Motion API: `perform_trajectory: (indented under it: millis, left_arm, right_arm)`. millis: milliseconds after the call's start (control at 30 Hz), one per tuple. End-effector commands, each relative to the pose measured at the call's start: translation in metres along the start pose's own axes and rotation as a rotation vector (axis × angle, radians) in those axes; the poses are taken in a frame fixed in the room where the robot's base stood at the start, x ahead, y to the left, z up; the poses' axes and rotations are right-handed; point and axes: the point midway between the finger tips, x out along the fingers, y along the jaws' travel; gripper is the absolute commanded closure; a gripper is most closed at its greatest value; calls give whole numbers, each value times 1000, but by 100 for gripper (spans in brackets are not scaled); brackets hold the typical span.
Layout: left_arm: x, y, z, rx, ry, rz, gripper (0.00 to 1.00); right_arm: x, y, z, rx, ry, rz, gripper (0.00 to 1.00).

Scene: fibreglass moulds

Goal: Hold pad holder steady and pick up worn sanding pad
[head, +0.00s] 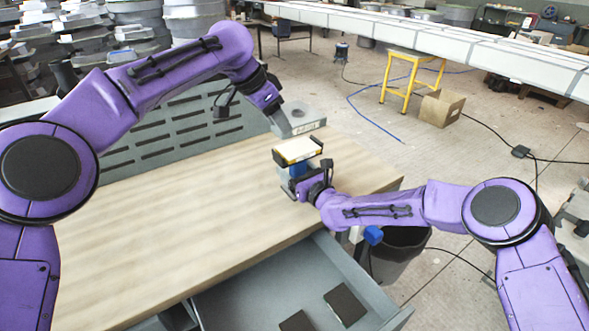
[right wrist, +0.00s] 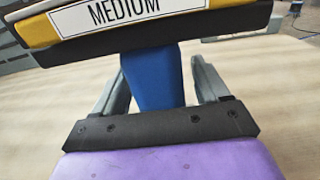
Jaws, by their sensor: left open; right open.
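The pad holder, with a blue handle (head: 297,170) and a dark head, is upright near the table's far right corner. A yellow-edged pad (head: 296,150) with a pale top lies on its head. In the right wrist view, the front of the head carries a white label (right wrist: 135,10) reading MEDIUM. My right gripper (right wrist: 160,88) is open, with its fingers on either side of the blue handle (right wrist: 152,78); gaps show beside it. My left gripper (head: 286,126) is open and empty, just behind and above the pad, pointing down. Wear on the pad is too small to tell.
A grey block (head: 303,117) with a round top stands behind the pad. A slotted grey panel (head: 180,125) lines the table's back. The wooden table (head: 190,220) is otherwise clear. An open drawer (head: 250,300) holds two dark pads (head: 345,304). A dark bin (head: 402,255) stands beside the table.

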Motion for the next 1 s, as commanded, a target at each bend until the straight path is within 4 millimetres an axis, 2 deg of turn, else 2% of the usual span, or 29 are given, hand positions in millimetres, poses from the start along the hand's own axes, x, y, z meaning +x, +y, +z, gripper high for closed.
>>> perform_trajectory:
  millis: [300, 333, 500, 533, 1000]
  left_arm:
    - [0, 0, 0, 0, 0, 0, 57]
    - [0, 0, 0, 0, 0, 0, 57]
    - [0, 0, 0, 0, 0, 0, 57]
    - [0, 0, 0, 0, 0, 0, 57]
    - [0, 0, 0, 0, 0, 0, 57]
  right_arm:
    - [6, 0, 0, 1, 0, -1, 26]
    - [6, 0, 0, 1, 0, -1, 29]
    - [6, 0, 0, 1, 0, -1, 84]
    - [6, 0, 0, 1, 0, -1, 90]
    - [6, 0, 0, 0, 0, -1, 90]
